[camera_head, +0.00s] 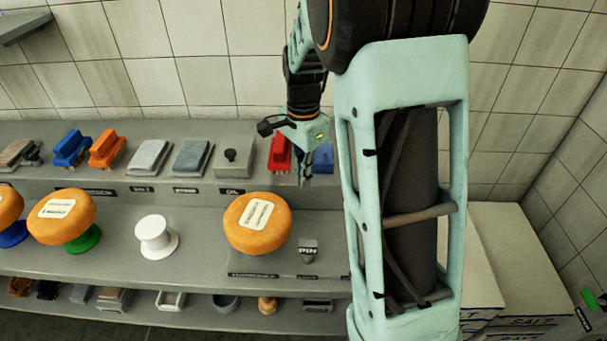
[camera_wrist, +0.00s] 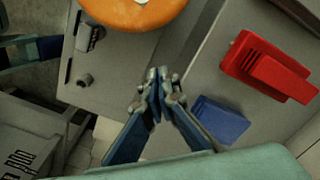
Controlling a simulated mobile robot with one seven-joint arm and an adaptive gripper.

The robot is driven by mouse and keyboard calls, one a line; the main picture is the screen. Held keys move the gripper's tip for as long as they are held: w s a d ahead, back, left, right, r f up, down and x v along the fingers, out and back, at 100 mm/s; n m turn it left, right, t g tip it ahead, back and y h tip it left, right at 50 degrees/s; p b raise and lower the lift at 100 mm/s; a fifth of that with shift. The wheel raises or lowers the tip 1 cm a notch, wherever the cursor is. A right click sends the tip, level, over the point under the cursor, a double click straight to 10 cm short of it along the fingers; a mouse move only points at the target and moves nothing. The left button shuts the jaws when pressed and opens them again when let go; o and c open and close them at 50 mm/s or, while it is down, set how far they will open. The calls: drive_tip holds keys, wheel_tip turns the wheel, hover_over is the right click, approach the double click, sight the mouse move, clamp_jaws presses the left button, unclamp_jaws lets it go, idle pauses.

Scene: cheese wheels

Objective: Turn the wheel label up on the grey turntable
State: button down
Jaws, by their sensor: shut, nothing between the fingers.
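An orange cheese wheel (camera_head: 240,236) sits on the middle shelf just left of my arm, with its white label (camera_head: 257,214) facing up and toward the head camera. Whatever bears this wheel is hidden beneath it, so I cannot see the grey turntable. Part of the wheel also shows at the top of the wrist view (camera_wrist: 150,16). My gripper (camera_head: 305,178) is shut and empty, apart from the wheel, above and to its right near the upper shelf. Its fingertips meet in the wrist view (camera_wrist: 160,88).
Another labelled orange wheel (camera_head: 50,228) sits on a green stand (camera_head: 84,241), with a further one at the left edge. A white stand (camera_head: 155,229) is empty. A red brush-like tool (camera_wrist: 265,68) and a blue block (camera_wrist: 220,118) lie near my gripper. A small PIN holder (camera_head: 308,248) stands right of the wheel.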

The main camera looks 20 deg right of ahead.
sight(286, 208)
wheel_tip(286, 208, down, 8)
drive_tip(key=shift+s+r+p, duration=0.1)
drive_tip(key=shift+r+p, duration=0.15)
drive_tip(key=shift+p, duration=0.05)
drive_tip(key=a, duration=0.1)
drive_tip(key=s+a+p, duration=0.1)
drive_tip(key=a, duration=0.1)
drive_tip(key=shift+a+r, duration=0.1)
drive_tip(key=shift+r, duration=0.1)
drive_tip(key=shift+s+a+f, duration=0.1)
drive_tip(key=shift+s+a, duration=0.05)
drive_tip(key=shift+a, duration=0.1)
drive_tip(key=shift+s+a, duration=0.25)
drive_tip(key=shift+a, duration=0.55)
